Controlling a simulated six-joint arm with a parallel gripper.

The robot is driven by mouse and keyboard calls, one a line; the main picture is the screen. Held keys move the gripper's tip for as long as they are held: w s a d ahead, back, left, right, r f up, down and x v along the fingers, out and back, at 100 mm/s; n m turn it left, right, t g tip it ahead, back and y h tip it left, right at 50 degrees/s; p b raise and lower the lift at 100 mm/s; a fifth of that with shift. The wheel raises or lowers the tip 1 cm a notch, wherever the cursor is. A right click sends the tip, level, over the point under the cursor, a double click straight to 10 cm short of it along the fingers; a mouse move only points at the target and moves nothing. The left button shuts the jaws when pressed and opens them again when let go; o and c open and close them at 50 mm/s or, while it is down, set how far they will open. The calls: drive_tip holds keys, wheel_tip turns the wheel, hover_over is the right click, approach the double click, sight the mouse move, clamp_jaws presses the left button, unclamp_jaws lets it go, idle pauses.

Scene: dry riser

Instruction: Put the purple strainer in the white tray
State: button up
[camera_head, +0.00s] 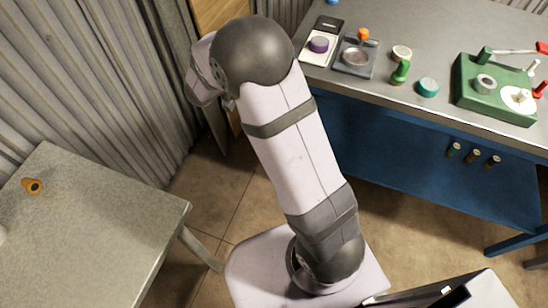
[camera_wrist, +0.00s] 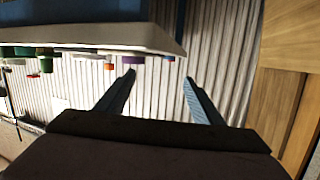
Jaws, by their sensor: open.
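A purple round piece (camera_head: 319,44), which looks like the strainer, sits within a small white tray (camera_head: 308,60) at the left end of the workbench. A purple piece (camera_wrist: 134,59) also shows at the bench edge in the wrist view, which looks upside down. Its contact with the tray floor is too small to tell. My gripper (camera_wrist: 158,80) is open, with its two fingers apart and nothing between them. It is away from the bench items, with corrugated wall behind the fingers. In the head view the fingers are hidden.
A grey tray (camera_head: 343,67) with a metal ring, a green stamp-like piece (camera_head: 400,72), a teal round piece (camera_head: 428,87) and a green box (camera_head: 470,94) crowd the workbench. A grey table (camera_head: 100,225) at left holds an orange piece (camera_head: 32,186) and has free room.

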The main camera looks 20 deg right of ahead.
drive_tip(key=w+a+n+t+y, duration=0.3)
drive_tip(key=w+a+y, duration=0.1)
drive_tip(key=s+a+f+n+g+y, duration=0.1)
drive_tip(key=s+a+f+n+y, duration=0.2)
drive_tip(key=a+y, duration=0.25)
drive_tip(key=s+a+f+n+y, duration=0.3)
drive_tip(key=s+a+y, duration=0.1)
drive_tip(key=a, duration=0.2)
drive_tip(key=s+d+f+n+g, duration=0.1)
drive_tip(key=s+f+g, duration=0.1)
drive_tip(key=s, duration=0.6)
drive_tip(key=s+d+f+n+g, duration=0.1)
drive_tip(key=s+g, duration=0.3)
drive_tip(key=s, duration=0.5)
drive_tip(key=s+d+f+n+g, duration=0.1)
drive_tip(key=s+f+n+g, duration=0.1)
drive_tip(key=s, duration=0.6)
drive_tip(key=shift+s+f+g, duration=0.25)
drive_tip(key=shift+f+g, duration=0.25)
drive_tip(key=shift+g, duration=0.3)
wheel_tip(320, 180, up, 16)
drive_tip(key=p, duration=1.5)
drive_tip(key=shift+f+p, duration=0.15)
drive_tip(key=shift+p, duration=0.2)
